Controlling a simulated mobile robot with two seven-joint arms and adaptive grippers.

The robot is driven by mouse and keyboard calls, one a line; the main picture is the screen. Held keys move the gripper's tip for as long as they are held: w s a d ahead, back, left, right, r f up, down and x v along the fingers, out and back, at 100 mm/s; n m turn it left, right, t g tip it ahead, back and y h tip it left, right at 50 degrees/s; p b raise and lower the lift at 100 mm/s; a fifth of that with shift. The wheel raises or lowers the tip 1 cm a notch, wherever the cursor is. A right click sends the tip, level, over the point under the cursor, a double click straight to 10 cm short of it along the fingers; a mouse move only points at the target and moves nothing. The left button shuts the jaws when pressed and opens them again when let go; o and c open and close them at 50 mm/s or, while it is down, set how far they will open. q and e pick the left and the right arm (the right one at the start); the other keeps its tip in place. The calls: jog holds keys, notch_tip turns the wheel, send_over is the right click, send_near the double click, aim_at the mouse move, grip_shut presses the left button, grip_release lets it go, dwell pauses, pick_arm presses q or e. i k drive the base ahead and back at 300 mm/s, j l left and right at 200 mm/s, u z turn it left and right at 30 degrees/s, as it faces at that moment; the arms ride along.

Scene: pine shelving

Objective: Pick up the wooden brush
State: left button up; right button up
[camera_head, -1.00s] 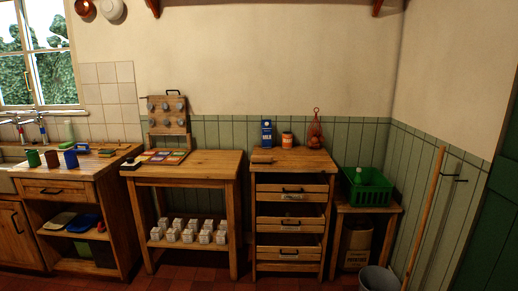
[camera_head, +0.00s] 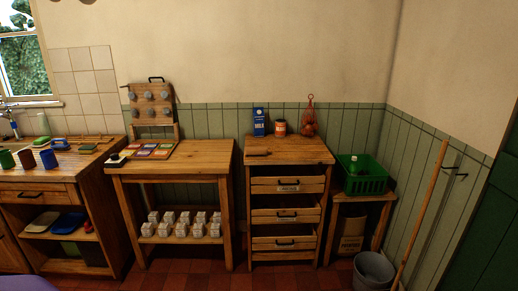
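No object in view is clearly recognisable as a wooden brush. Another small dark item (camera_head: 117,159) lies at the left edge of the middle table (camera_head: 205,155). Neither of my grippers is in view.
Mugs (camera_head: 48,158) stand on the left counter. A milk carton (camera_head: 259,121), a tin (camera_head: 280,128) and a net bag (camera_head: 309,122) stand on the drawer unit. A green basket (camera_head: 365,184), a bucket (camera_head: 373,272) and a leaning pole (camera_head: 420,215) are at right.

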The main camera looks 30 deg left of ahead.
aim_at(257, 151)
jog(key=i+j, duration=0.2)
jog(key=j, duration=0.15)
jog(key=i+j+z, duration=0.1)
jog(key=j, duration=0.2)
jog(key=i+j+z, duration=0.1)
jog(key=i+j, duration=0.3)
jog(key=j, duration=0.3)
jog(key=i+j+z, duration=0.1)
jog(key=j, duration=0.25)
jog(key=i+j, duration=0.2)
jog(key=j, duration=0.2)
jog(key=z, duration=0.05)
